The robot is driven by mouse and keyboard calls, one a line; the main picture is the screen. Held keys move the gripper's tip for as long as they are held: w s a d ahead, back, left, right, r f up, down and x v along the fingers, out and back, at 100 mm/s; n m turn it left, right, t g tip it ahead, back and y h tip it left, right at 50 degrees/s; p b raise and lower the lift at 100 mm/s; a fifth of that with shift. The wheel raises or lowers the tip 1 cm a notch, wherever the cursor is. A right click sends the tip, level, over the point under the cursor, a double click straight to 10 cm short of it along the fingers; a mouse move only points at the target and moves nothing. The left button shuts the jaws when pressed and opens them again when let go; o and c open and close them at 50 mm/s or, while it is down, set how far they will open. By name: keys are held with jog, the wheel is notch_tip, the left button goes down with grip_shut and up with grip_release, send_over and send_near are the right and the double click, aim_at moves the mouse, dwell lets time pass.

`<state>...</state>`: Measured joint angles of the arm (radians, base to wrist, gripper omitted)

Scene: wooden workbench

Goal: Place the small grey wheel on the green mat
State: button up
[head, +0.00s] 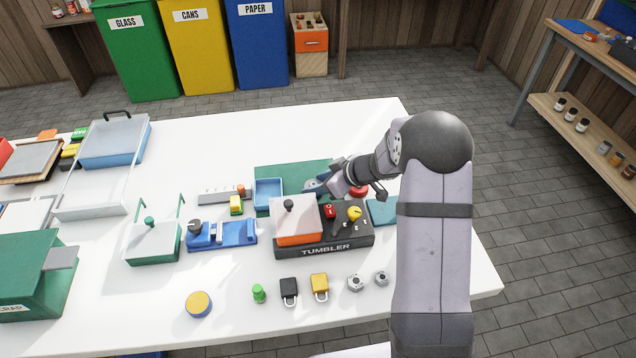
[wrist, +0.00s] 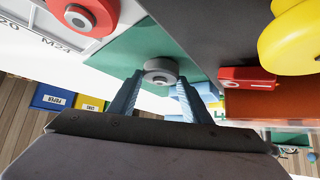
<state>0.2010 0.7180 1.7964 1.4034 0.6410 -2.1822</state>
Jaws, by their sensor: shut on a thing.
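The small grey wheel (wrist: 160,72) shows in the wrist view between the tips of my gripper (wrist: 158,90), which is shut on it. The green mat (wrist: 122,52) shows behind the wheel there. In the head view the green mat (head: 282,170) lies at the back of the white table, behind the tumbler. My gripper (head: 314,187) reaches in from the right over the mat's right part. I cannot tell whether the wheel touches the mat. My gripper and wrist hide part of the mat in the head view.
The black tumbler (head: 350,238) with its yellow knob (head: 355,213) and red switch (head: 329,210) stands just in front of the mat. A blue tray (head: 268,194) is at the mat's left. A red wheel (head: 359,191) lies right of my gripper. The table behind the mat is clear.

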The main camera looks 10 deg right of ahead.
jog(key=shift+f+b, duration=0.2)
jog(key=shift+b, duration=0.2)
jog(key=o, duration=1.1)
jog(key=shift+r+p, duration=0.15)
jog(key=shift+p, duration=0.15)
jog(key=shift+r, duration=0.2)
jog(key=shift+s+d+r, duration=0.15)
jog(key=shift+d, duration=0.1)
jog(key=b+v, duration=0.1)
jog(key=v, duration=1)
jog(key=shift+s+r, duration=0.1)
